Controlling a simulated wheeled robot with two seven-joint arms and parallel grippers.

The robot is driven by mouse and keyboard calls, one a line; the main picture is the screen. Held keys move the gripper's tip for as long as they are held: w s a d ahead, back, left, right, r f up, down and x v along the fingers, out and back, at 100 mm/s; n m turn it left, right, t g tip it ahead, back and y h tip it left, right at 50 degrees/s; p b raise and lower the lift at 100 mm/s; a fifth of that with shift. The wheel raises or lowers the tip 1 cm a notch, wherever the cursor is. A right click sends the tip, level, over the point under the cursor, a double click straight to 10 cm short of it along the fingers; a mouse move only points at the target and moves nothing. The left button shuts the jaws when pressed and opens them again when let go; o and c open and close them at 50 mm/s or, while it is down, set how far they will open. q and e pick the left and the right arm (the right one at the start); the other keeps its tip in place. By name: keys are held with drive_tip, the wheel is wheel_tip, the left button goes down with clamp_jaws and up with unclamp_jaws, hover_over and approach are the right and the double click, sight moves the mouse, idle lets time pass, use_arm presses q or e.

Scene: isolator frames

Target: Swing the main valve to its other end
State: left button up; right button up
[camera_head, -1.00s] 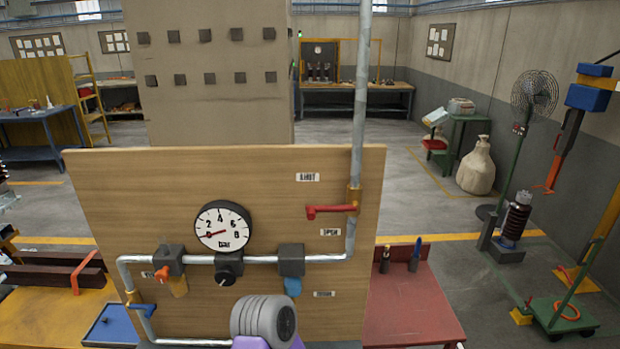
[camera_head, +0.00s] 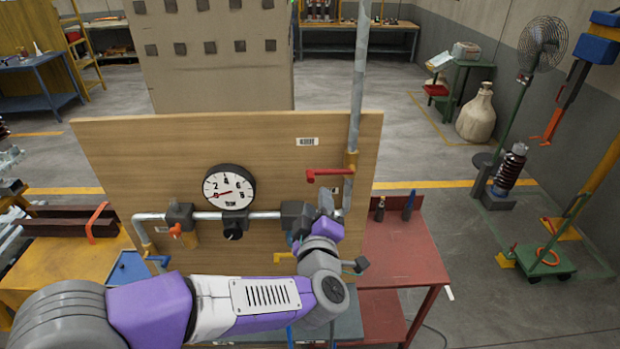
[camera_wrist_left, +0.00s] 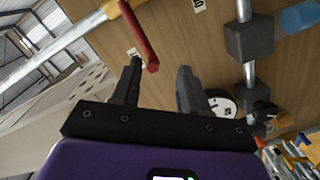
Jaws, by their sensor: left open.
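The main valve's red lever (camera_head: 328,173) lies level, pointing left from its brass body (camera_head: 351,166) on the vertical pipe. In the left wrist view the lever (camera_wrist_left: 140,38) hangs down from the top, its end near the left finger. My left gripper (camera_head: 326,203) is just below the lever in the head view, in front of the board. Contact between finger and lever cannot be told. The arm hides the board's lower part. My right gripper is not in view.
A white label (camera_head: 307,142) is above the lever. A red table (camera_head: 405,260) stands to the right. Space above the lever is clear.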

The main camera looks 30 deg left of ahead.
sight(310, 183)
use_arm(q)
drive_tip(key=shift+s+a+r+n+y, duration=0.2)
drive_tip(key=shift+a+r+n+y, duration=0.05)
drive_tip(key=shift+r, duration=0.2)
drive_tip(key=shift+s+a+r+n+y, duration=0.15)
drive_tip(key=shift+a+r+n+y, duration=0.1)
drive_tip(key=shift+r, duration=0.15)
drive_tip(key=p+x, duration=0.1)
drive_tip(key=x, duration=0.6)
drive_tip(key=shift+w+f, duration=0.1)
